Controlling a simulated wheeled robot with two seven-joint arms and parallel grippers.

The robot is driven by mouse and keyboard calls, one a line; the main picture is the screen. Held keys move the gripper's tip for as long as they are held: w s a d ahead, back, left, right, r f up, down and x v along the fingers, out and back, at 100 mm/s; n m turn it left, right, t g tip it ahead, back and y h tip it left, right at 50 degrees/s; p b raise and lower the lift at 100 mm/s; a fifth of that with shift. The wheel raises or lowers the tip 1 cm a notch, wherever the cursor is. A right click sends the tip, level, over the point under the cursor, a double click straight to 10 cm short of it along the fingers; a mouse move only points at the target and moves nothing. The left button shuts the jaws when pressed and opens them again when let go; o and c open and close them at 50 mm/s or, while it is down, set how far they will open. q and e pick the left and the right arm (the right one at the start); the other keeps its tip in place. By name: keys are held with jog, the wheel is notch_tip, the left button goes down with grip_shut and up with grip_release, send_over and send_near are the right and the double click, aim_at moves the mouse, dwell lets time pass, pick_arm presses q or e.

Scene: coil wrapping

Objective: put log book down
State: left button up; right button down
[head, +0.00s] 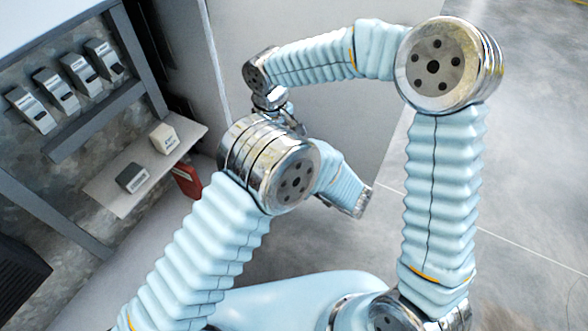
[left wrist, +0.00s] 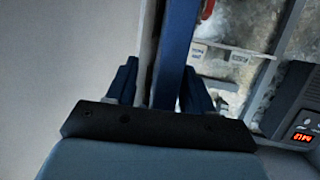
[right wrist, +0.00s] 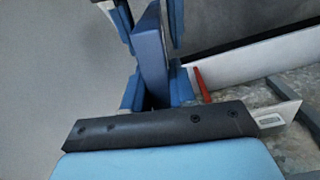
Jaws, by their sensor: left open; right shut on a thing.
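The log book appears as a blue slab (right wrist: 152,55) in the right wrist view, standing on edge between the fingers of my right gripper (right wrist: 155,92), which is shut on it. The same blue slab (left wrist: 177,50) runs between the fingers of my left gripper (left wrist: 158,85), which is open around it. Whether a left finger touches it I cannot tell. The left gripper's fingertips also show at the top of the right wrist view (right wrist: 150,18), one on each side of the slab. In the head view my arms hide the book and both grippers.
A pale shelf (head: 118,198) at the left holds a white box (head: 164,138) and a dark box (head: 132,178). A red object (head: 187,180) is beside its edge. Several switch units (head: 84,72) line the panel above. A device with a red display (left wrist: 302,137) shows in the left wrist view.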

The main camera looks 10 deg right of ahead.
pick_arm(q)
jog(key=shift+c, duration=0.2)
grip_shut()
pick_arm(e)
jog(key=c, duration=0.8)
grip_release()
jog(key=shift+c, duration=0.2)
jog(key=shift+r, duration=0.1)
